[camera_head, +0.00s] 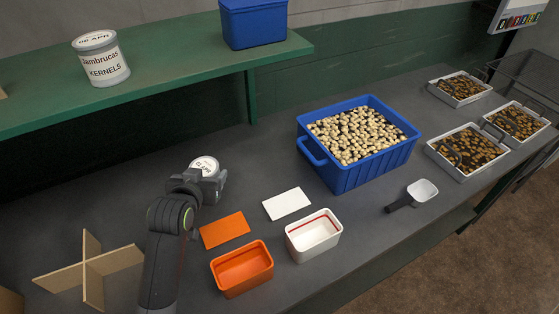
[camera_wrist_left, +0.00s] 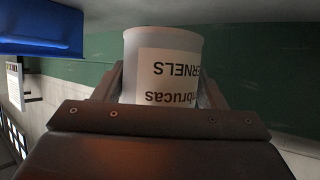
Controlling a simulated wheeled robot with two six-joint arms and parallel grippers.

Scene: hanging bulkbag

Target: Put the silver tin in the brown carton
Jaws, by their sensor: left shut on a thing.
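A silver-grey tin with a white label stands in my left gripper (camera_head: 210,182); its round lid (camera_head: 204,166) shows in the head view. In the left wrist view the tin (camera_wrist_left: 165,45) sits between the two fingers (camera_wrist_left: 160,88), its label upside down. The gripper is shut on it, over the grey table. A second similar tin (camera_head: 101,60), labelled kernels, stands on the green shelf. A brown piece (camera_head: 9,303) at the bottom left corner may be the carton; most of it is outside the picture. My right gripper is not in view.
A crossed tan divider (camera_head: 91,268) stands at left. An orange box (camera_head: 242,270), white box (camera_head: 314,236), orange card (camera_head: 225,230) and white card (camera_head: 287,204) are right of my arm. A blue crate (camera_head: 350,178) of nuts and a scoop (camera_head: 420,191) are farther right. The green shelf (camera_head: 165,62) overhangs the back.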

